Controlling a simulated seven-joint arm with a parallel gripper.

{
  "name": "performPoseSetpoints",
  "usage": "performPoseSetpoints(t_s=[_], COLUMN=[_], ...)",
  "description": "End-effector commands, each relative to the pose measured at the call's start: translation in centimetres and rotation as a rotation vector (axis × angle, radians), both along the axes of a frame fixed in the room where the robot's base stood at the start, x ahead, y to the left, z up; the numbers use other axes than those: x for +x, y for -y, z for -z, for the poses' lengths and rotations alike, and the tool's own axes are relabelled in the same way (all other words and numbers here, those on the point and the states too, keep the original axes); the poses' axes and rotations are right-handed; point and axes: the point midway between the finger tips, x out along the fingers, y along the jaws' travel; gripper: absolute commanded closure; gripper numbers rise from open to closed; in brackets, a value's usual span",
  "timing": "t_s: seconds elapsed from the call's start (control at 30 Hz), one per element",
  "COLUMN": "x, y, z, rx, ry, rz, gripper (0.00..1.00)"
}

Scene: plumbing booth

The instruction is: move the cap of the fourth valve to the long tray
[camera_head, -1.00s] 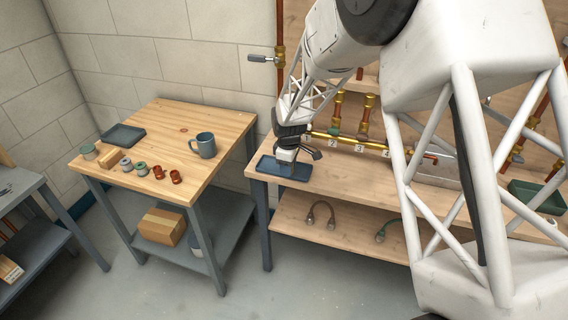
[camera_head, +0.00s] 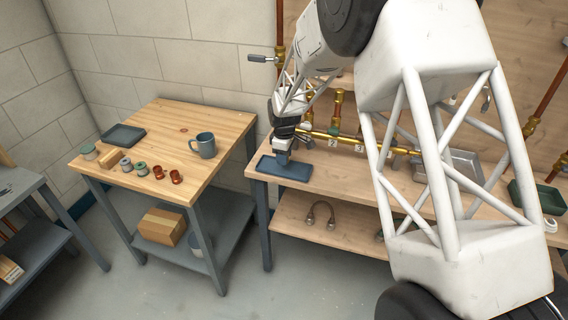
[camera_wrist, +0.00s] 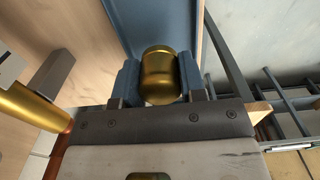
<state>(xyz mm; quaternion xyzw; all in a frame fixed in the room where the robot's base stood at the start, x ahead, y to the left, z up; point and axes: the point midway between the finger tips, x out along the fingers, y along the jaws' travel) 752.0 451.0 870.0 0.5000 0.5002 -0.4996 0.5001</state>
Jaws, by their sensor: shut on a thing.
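A gold, rounded cap (camera_wrist: 160,74) is held between the two fingers of my gripper in the wrist view.
A wooden table (camera_head: 187,121) at left holds a blue mug (camera_head: 204,145), a dark square tray (camera_head: 123,135) and several small fittings. A metal tray (camera_head: 461,165) and a green bin (camera_head: 540,197) are to the right.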

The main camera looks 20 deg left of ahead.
Motion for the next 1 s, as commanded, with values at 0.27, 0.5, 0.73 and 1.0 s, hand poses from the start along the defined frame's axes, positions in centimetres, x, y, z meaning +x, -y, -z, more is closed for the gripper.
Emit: performPoseSetpoints(t_s=[0.27, 0.5, 0.73, 1.0], x=[0.0, 0.0, 0.0, 0.0], y=[0.0, 0.0, 0.0, 0.0], z=[2.4, 3.5, 3.5, 3.7], rx=[-0.001, 0.0, 0.0, 0.0], ry=[-0.001, 0.0, 0.0, 0.0], rz=[0.0, 0.0, 0.0, 0.0], gripper=[0.87, 0.87, 0.87, 0.52])
